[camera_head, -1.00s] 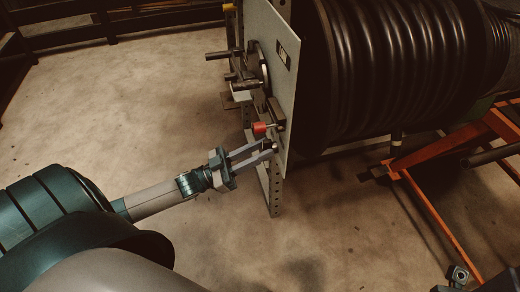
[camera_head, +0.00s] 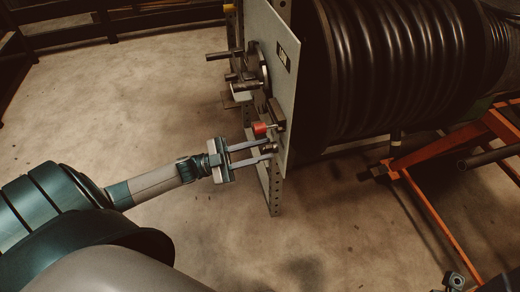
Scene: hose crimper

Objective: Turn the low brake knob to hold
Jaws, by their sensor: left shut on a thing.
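The low brake knob (camera_head: 269,148) is a small dark knob low on the near face of the grey upright panel (camera_head: 284,100), below a red knob (camera_head: 260,128). My left gripper (camera_head: 266,150) comes in from the left with its two fingers level. Its fingertips are shut around the low knob and partly hide it. Any hold marking by the knob is too small or hidden to read. I cannot make out my right gripper.
Several dark rods and a round hub (camera_head: 262,72) stick out of the panel above the knobs. A large black ribbed hose drum (camera_head: 390,70) stands behind the panel. An orange frame (camera_head: 430,205) stands at right. The floor (camera_head: 130,110) at left is clear.

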